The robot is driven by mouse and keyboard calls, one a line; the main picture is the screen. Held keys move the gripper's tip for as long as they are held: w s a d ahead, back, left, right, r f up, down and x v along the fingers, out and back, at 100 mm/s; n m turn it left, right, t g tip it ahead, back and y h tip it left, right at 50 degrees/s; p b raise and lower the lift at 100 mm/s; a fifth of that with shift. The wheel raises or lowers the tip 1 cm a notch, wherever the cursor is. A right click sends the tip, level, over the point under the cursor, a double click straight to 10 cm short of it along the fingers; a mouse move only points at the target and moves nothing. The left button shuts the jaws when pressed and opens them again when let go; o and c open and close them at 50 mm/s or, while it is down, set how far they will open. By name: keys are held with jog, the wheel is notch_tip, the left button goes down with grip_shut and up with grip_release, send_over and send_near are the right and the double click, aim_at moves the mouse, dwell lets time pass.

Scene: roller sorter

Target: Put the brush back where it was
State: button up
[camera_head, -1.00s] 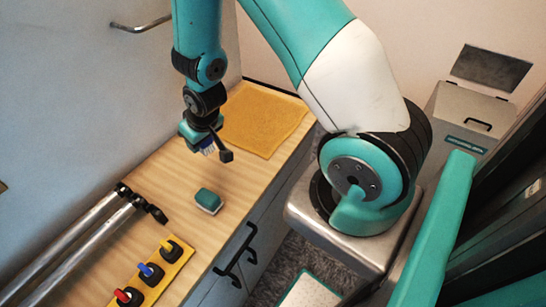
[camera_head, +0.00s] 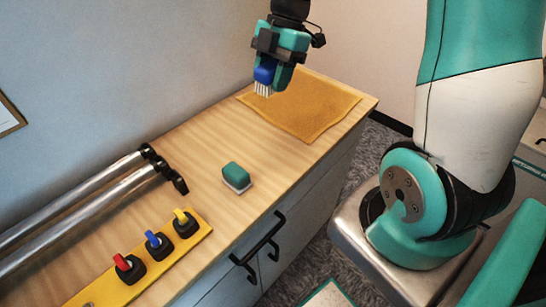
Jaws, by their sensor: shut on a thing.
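My gripper (camera_head: 274,72) is shut on a blue brush (camera_head: 265,75) with pale bristles pointing down. It holds the brush above the wooden counter (camera_head: 210,132), beside the left edge of the yellow cloth (camera_head: 312,105). The bristles appear clear of the counter, though the exact height is hard to tell. The place where the brush was before is not marked in view.
A green and white block (camera_head: 236,177) stands on the counter's middle. Metal rollers (camera_head: 85,205) lie at the left. A yellow strip (camera_head: 190,240) holds red, blue and yellow knobs in front. Cabinet handles (camera_head: 258,243) stick out below the counter's edge.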

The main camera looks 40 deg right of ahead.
notch_tip(320, 180, down, 20)
jog(key=shift+r+p, duration=0.2)
jog(key=shift+p, duration=0.55)
jog(key=shift+f, duration=0.1)
jog(key=o, duration=0.5)
jog(key=shift+f, duration=0.1)
jog(key=o, duration=0.5)
jog(key=s+b+v, duration=0.1)
jog(key=b+v, duration=0.1)
jog(key=v, duration=1)
notch_tip(320, 180, up, 9)
jog(key=m, duration=0.5)
send_over(269, 157)
jog(key=s+a, duration=0.4)
jog(key=a, duration=0.2)
jog(key=s+a+r+m, duration=0.1)
jog(key=s+a+m, duration=0.1)
jog(key=s+a, duration=0.1)
jog(key=s+a+r+m, duration=0.2)
jog(key=s+m, duration=0.1)
jog(key=s, duration=0.2)
jog(key=s+a+r+m, duration=0.1)
jog(key=s+a+m, duration=0.2)
jog(key=s, duration=0.1)
jog(key=shift+s+a+r+t, duration=0.3)
jog(key=shift+s+r+t, duration=0.05)
jog(key=shift+t, duration=0.05)
